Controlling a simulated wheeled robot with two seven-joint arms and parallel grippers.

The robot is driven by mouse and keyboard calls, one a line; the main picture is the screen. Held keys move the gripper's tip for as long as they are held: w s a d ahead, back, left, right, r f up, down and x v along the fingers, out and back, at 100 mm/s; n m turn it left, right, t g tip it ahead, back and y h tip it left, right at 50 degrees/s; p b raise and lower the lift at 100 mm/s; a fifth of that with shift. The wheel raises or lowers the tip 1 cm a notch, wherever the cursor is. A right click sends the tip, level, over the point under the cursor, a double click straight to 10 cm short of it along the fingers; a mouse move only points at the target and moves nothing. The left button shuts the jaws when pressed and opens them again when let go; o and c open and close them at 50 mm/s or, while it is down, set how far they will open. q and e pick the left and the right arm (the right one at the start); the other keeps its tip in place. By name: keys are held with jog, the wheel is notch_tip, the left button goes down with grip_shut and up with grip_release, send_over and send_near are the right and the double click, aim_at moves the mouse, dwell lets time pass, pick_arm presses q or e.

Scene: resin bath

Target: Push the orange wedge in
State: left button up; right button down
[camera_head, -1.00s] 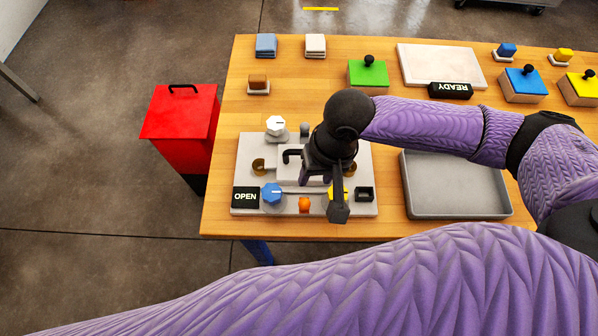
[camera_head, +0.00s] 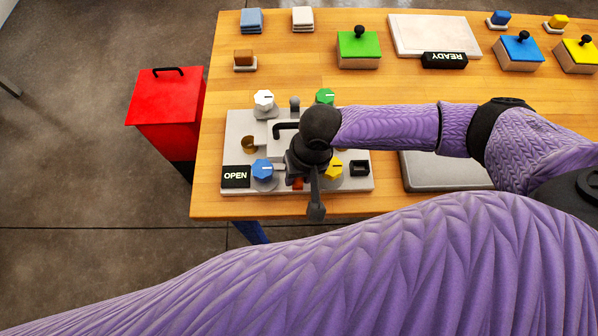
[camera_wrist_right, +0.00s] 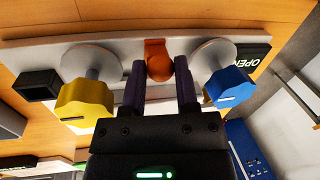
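The orange wedge (camera_wrist_right: 157,60) shows in the right wrist view, small and rounded at its near end, at the edge of the grey panel (camera_wrist_right: 110,45). In the head view, only a sliver of the wedge (camera_head: 298,184) shows below my right gripper (camera_head: 299,177). In the right wrist view, my right gripper (camera_wrist_right: 160,88) is open, with its two dark fingers apart and the wedge between and just beyond their tips. Whether they touch it cannot be told. My left gripper is not in view.
A blue knob (camera_head: 262,170) with the OPEN sign (camera_head: 236,176) is left of the gripper, and a yellow knob (camera_head: 333,168) is right. White (camera_head: 264,98) and green (camera_head: 325,96) knobs stand behind. A red bin (camera_head: 168,97) stands beside the table.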

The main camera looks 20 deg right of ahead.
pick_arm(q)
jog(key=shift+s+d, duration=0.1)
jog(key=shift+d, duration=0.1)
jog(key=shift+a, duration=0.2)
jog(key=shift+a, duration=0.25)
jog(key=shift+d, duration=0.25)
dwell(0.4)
